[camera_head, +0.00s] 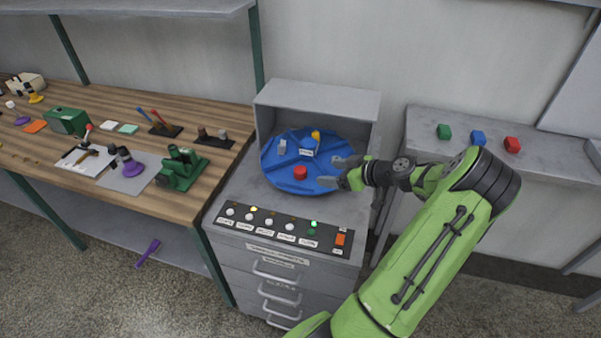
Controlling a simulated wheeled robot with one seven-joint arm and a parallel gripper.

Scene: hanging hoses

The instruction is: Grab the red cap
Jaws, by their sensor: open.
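A small round red cap (300,172) sits on the near middle part of the blue round tray (322,187), which has raised dividers and stands in an open-fronted grey housing. My gripper (330,171) comes in from the right, over the right part of the tray. Its two grey fingers are apart with nothing between them. They point left, toward the red cap, with a small gap between fingertips and cap.
A grey piece (283,146) and a yellow piece (316,135) share the tray. The grey housing (318,97) closes in the back and sides. A button panel (285,230) lies in front. A cluttered wooden bench (215,118) is at left.

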